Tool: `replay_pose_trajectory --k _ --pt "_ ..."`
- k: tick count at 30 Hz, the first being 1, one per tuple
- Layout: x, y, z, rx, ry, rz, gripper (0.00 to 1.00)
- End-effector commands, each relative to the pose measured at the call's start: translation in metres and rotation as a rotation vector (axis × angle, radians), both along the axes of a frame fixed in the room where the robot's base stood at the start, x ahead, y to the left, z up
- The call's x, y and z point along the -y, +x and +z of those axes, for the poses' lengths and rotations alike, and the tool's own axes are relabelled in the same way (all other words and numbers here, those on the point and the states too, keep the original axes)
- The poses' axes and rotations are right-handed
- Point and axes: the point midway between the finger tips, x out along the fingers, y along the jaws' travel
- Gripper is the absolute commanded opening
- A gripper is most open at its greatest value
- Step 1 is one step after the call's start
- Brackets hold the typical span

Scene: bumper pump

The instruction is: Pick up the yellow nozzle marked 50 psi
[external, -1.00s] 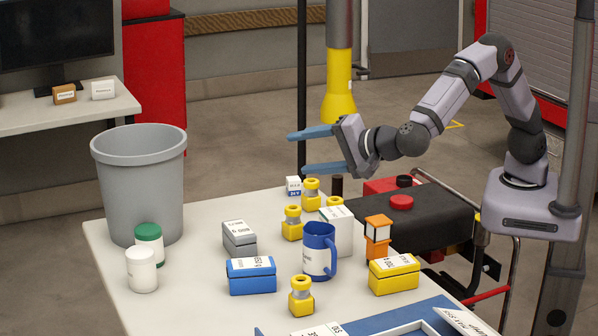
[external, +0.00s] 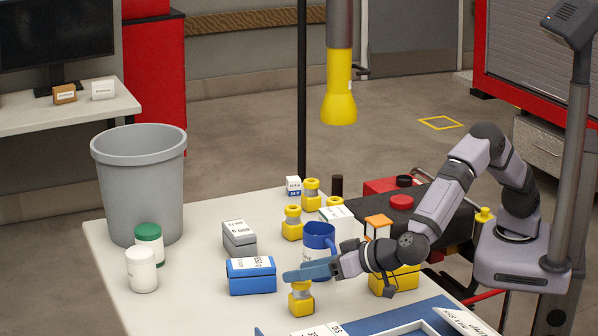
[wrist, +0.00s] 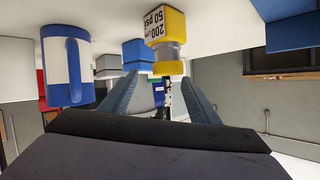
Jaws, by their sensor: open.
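The yellow nozzle (external: 301,304) with a grey neck stands at the front of the table, just in front of the blue mug. In the wrist view, which is upside down, the same nozzle (wrist: 177,28) shows a white label reading 200 and 50 psi. My gripper (external: 296,273) is low over the table with open jaws at the height of the nozzle's upper part. A finger hides the nozzle's top in the external view. In the wrist view the nozzle is ahead of my open fingertips (wrist: 160,80), not gripped.
The blue mug (external: 318,234) stands close behind my gripper, and a yellow box (external: 405,279) sits under my wrist. A blue box (external: 251,277) is to the left. Other yellow nozzles (external: 292,225) stand farther back. A blue tray (external: 425,308) lies at the front right.

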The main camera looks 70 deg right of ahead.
Motion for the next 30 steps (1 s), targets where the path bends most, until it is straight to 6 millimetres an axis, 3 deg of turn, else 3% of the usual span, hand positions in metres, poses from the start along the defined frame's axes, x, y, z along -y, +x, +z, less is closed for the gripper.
replay_pose_trajectory --k 3,11,30 --pt "-0.010 -0.017 -0.018 0.002 -0.128 0.065 0.56" --pt "-0.014 -0.026 -0.028 0.002 -0.201 0.098 0.56" --pt "-0.011 0.010 -0.041 0.002 -0.197 0.093 0.56"
